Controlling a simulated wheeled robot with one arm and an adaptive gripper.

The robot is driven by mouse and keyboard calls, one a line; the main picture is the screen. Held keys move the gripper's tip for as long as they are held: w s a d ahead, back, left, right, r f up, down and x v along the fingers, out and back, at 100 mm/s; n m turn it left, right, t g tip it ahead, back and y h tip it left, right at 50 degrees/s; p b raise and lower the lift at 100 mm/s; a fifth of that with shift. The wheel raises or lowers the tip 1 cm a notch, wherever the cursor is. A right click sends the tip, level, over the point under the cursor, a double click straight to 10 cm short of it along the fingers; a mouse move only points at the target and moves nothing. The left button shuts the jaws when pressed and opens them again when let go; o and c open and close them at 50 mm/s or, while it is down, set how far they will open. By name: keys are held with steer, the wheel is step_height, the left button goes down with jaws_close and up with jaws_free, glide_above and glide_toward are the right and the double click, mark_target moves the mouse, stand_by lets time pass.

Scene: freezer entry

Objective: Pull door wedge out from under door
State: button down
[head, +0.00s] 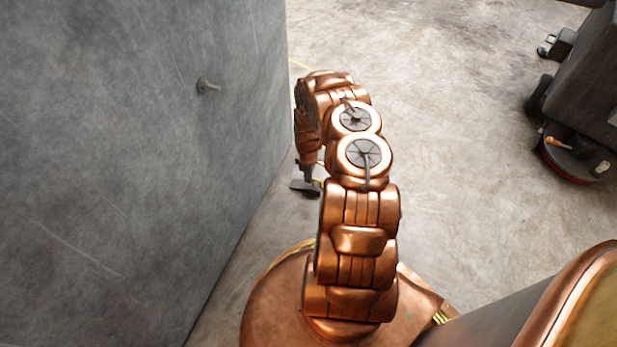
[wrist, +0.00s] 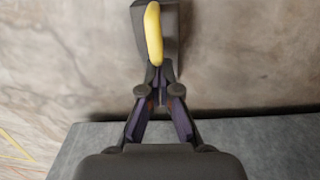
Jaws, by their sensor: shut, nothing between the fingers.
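The door (head: 140,150) is a tall grey panel filling the left of the head view, and its grey edge (wrist: 75,150) crosses the bottom of the wrist view. The door wedge (wrist: 172,48) is a dark grey block on the floor with a yellow loop or tab (wrist: 153,33) on it. It also shows small and dark in the head view (head: 300,187), near the door's foot. My gripper (wrist: 157,72) is shut and empty, its fingertips close to the yellow piece's near end. I cannot tell whether they touch. My gripper is small in the head view (head: 308,174).
A metal handle (head: 208,86) sticks out from the door. A dark wheeled machine (head: 582,85) stands at the upper right. The concrete floor (head: 450,130) between it and my arm is clear.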

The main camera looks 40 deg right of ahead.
mark_target(308, 185)
step_height(308, 185, up, 9)
steer(key=p, duration=0.8)
steer(key=shift+r+p, duration=0.15)
steer(key=shift+p, duration=0.15)
steer(key=shift+s+a, duration=0.1)
